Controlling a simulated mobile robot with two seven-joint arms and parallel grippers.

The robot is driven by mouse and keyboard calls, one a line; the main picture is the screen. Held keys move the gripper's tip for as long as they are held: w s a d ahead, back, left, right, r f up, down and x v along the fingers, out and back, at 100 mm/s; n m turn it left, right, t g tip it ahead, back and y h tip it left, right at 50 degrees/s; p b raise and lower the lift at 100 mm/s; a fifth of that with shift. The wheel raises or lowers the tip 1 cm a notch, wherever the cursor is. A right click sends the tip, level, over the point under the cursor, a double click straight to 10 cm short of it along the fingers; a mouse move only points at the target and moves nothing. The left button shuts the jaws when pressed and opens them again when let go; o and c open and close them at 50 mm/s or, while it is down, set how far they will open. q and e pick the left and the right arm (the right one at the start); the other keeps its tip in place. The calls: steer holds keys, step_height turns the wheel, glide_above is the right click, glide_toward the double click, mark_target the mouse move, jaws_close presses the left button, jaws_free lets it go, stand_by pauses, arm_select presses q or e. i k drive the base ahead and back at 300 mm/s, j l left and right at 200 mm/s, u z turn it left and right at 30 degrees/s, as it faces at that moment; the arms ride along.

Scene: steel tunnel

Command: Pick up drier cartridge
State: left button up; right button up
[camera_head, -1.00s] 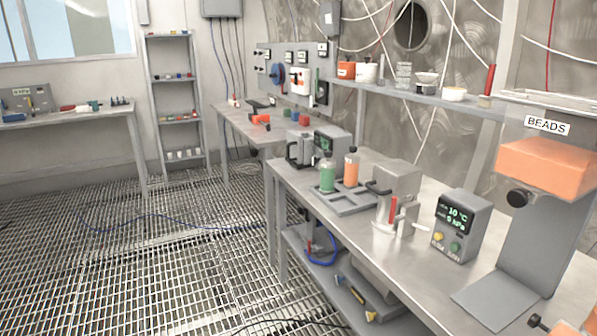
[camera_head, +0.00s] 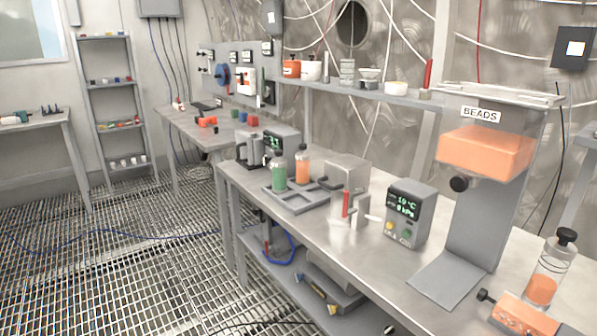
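A clear cylinder (camera_head: 549,270) with a black knob on top and orange contents at its bottom stands upright at the right end of the steel bench. It looks like the drier cartridge, but I cannot be sure. An orange block (camera_head: 524,316) with a dark knob at its left sits in front of it, partly cut off by the picture's lower edge. Neither of my grippers is in view.
A BEADS hopper (camera_head: 487,155) with orange contents stands on a grey stand left of the cylinder. A display box (camera_head: 405,213), a metal box (camera_head: 347,173) and a tray (camera_head: 283,203) with green and orange bottles stand further left.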

mark_target(302, 158)
steer(key=i+j, duration=0.75)
steer(key=j, duration=0.25)
steer(key=i+j, duration=0.4)
steer(key=j, duration=0.15)
